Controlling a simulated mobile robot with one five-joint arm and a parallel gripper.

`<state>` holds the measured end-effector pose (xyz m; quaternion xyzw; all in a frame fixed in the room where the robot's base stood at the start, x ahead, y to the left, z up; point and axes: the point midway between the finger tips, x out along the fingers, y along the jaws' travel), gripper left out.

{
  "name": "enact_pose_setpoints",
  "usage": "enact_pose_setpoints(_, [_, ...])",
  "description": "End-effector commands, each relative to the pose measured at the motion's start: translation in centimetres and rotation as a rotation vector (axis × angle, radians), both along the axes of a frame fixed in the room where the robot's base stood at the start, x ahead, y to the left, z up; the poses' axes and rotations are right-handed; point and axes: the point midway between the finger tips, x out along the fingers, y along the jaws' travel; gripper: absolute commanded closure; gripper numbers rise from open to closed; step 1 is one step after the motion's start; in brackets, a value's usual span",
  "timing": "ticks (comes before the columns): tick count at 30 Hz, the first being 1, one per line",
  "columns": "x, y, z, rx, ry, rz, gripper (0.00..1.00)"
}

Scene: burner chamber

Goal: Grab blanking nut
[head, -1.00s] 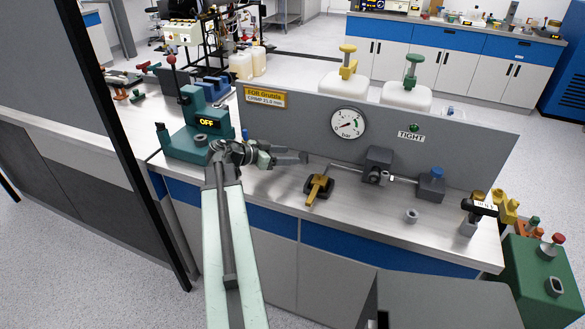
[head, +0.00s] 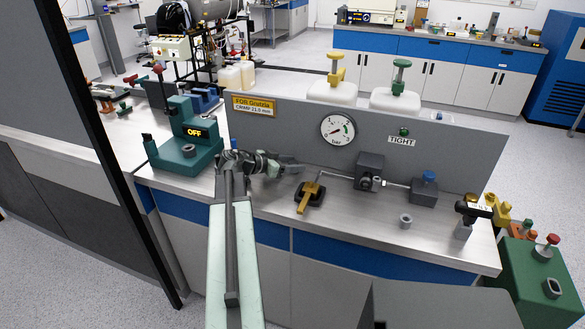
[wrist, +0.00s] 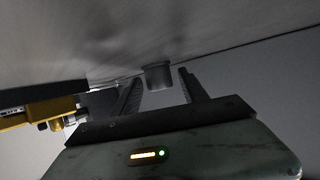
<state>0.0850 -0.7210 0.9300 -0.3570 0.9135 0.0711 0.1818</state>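A small grey ring-shaped nut (head: 405,221), which looks like the blanking nut, stands on the steel bench top in the head view, right of the yellow-handled valve. My gripper (head: 296,168) is left of it, beside the yellow handle and clear of the nut. In the wrist view my gripper's two fingers (wrist: 161,84) are apart, so it is open. A grey cylindrical piece (wrist: 158,75) shows between and beyond the fingertips; I cannot tell whether it is the same nut or how far off it is.
The yellow-handled valve (head: 309,195) stands close by my gripper. Behind are the pressure gauge (head: 338,129) on a grey panel (head: 270,130) and a dark fitting block (head: 369,170). A black-topped tool (head: 466,218) stands at the right. The bench front around the nut is clear.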

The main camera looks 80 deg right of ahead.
Motion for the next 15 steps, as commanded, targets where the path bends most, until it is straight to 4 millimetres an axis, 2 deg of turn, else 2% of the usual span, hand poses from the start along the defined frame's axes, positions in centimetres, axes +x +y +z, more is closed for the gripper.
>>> enact_pose_setpoints(1, [0.01,0.01,0.02,0.000,0.000,0.000,0.66])
enact_pose_setpoints(3, [0.03,0.01,0.01,0.000,0.000,0.000,0.85])
enact_pose_setpoints(5, [0.04,0.02,0.02,0.000,0.000,0.000,1.00])
enact_pose_setpoints(15, [0.10,0.04,0.21,0.000,0.000,0.001,1.00])
